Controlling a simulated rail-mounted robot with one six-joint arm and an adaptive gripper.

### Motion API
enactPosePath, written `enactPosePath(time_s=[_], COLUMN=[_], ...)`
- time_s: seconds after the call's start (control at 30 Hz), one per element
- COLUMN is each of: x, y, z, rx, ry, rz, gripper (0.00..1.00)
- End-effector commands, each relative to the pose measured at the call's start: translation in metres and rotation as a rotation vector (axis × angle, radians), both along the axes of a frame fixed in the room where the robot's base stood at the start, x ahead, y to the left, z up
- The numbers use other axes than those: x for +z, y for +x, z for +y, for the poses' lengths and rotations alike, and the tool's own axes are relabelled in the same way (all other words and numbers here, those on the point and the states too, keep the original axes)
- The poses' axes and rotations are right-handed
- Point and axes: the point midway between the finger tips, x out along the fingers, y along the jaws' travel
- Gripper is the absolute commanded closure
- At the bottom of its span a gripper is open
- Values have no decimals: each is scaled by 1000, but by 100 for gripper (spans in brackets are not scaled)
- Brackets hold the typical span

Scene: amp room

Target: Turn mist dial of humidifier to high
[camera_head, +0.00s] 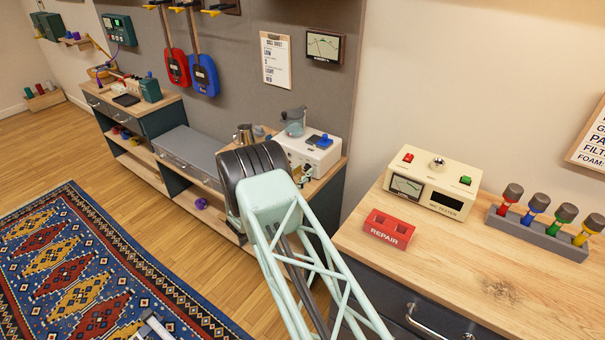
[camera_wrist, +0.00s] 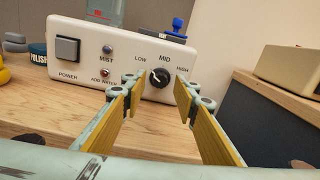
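The humidifier (camera_head: 308,151) is a white box at the right end of the far bench, with a translucent grey-blue part on top. In the wrist view its front panel (camera_wrist: 121,57) faces me, with a grey POWER button, a MIST label and an ADD WATER label. The black mist dial (camera_wrist: 160,77) sits under the LOW, MID and HIGH labels. Its white mark seems to point up and left, but is small. My gripper (camera_wrist: 161,92) is open, its yellow-padded fingers on either side of the dial in the picture. Contact with the dial is not visible. My arm partly hides the bench in the head view.
A blue knob-like object (camera_wrist: 179,26) stands on top of the humidifier. A cream tester (camera_head: 434,183) and red REPAIR block (camera_head: 389,228) sit on the nearer bench. Its dark side (camera_wrist: 260,120) rises right of my gripper.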

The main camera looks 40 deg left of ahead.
Motion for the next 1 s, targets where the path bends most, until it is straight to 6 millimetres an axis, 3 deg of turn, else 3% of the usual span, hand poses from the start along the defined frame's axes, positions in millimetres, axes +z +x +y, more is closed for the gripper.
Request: enactPosePath(time_s=[0.37,0.63,1.0], x=[0,0,-1], y=[3,3,3], z=[0,0,0], rx=[0,0,-1], ry=[0,0,24], rz=[0,0,2], gripper=[73,96,97])
